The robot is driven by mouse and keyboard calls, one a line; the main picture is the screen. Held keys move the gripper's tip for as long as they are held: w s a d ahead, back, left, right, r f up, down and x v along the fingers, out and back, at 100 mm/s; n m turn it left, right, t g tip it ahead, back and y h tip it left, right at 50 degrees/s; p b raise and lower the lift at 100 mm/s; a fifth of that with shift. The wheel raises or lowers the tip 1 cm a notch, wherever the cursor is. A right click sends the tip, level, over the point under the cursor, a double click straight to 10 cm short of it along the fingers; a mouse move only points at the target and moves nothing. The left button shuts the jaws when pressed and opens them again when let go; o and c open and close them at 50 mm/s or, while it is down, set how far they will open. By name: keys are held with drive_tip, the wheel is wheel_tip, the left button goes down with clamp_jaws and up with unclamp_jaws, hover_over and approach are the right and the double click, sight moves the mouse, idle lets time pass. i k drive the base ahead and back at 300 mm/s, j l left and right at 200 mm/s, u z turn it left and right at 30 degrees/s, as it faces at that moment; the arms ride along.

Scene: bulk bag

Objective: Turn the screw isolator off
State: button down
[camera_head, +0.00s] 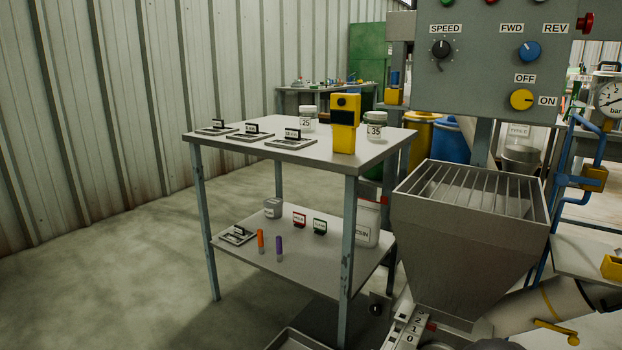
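A grey control panel (470,75) hangs at the upper right, its top cut off by the picture edge. Low on it is a round yellow rotary knob (521,99), which looks like the isolator. An OFF label (525,78) is above the knob and an ON label (548,101) is to its right. The knob's small dark mark appears to point right, toward ON. My gripper is not in view, so its state and distance from the knob do not show.
On the panel are a black SPEED knob (441,49), a blue FWD/REV knob (529,51) and a red button (586,22). A grated hopper (466,240) stands below. Blue pipes (560,205) and a gauge (609,97) are at right. A two-tier table (340,158) stands left; floor further left is clear.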

sight(521, 99)
drive_tip(key=z, duration=0.7)
drive_tip(key=k+l, duration=0.2)
drive_tip(key=k+u, duration=0.05)
drive_tip(key=k, duration=0.05)
